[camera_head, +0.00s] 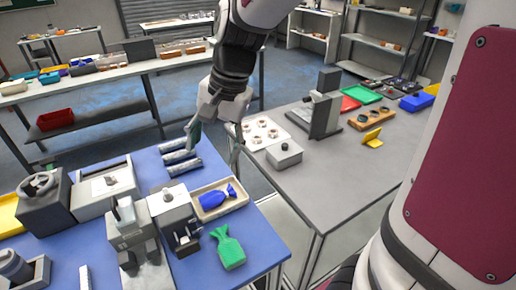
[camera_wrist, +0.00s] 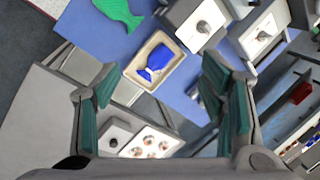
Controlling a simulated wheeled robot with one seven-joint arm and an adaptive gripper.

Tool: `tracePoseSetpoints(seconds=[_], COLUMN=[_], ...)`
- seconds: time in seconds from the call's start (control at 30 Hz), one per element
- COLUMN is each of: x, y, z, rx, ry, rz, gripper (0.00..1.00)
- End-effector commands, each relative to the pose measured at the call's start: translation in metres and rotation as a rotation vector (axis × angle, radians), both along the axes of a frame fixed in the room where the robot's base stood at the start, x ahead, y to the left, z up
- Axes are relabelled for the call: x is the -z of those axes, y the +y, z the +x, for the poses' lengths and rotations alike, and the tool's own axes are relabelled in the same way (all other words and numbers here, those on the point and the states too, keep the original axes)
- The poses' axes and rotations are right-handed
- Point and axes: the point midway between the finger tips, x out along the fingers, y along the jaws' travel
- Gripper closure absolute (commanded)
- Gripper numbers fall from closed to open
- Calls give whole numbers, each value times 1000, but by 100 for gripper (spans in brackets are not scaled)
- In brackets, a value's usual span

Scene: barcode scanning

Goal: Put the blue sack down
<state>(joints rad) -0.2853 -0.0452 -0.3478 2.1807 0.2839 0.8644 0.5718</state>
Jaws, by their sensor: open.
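The blue sack (camera_head: 217,196) lies inside a shallow beige tray (camera_head: 243,201) on the blue table. In the wrist view the sack (camera_wrist: 161,56) also rests inside the tray's rim (camera_wrist: 130,71). My gripper (camera_head: 212,132) is above and behind the tray, over the gap between the two tables. In the wrist view my gripper (camera_wrist: 155,97) has its green-padded fingers wide apart with nothing between them. The gripper is clear of the sack.
A green sack (camera_head: 229,249) lies on the blue table in front of the tray. A grey machine (camera_head: 176,222) stands left of the tray. Silver cylinders (camera_head: 179,157) lie behind it. The grey table at right holds a grey box (camera_head: 284,155) and a tall device (camera_head: 325,108).

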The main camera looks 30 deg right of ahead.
Motion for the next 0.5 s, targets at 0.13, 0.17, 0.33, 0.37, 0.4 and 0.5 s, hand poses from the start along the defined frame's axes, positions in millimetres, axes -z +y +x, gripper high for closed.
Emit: tracePoseSetpoints(seconds=[0.13,0.17,0.33,0.37,0.4,0.5], x=[-34,-39,-60,-62,-64,-68], y=[-6,-7,-15,-16,-18,-22], z=[-43,-52,-100,-107,-117,-135], rx=[-198,-239,-458,-494,-535,-621], ry=[-129,-154,-281,-300,-320,-360], rz=[-55,-74,-213,-241,-279,-365], gripper=[35,35,35,35,35,35])
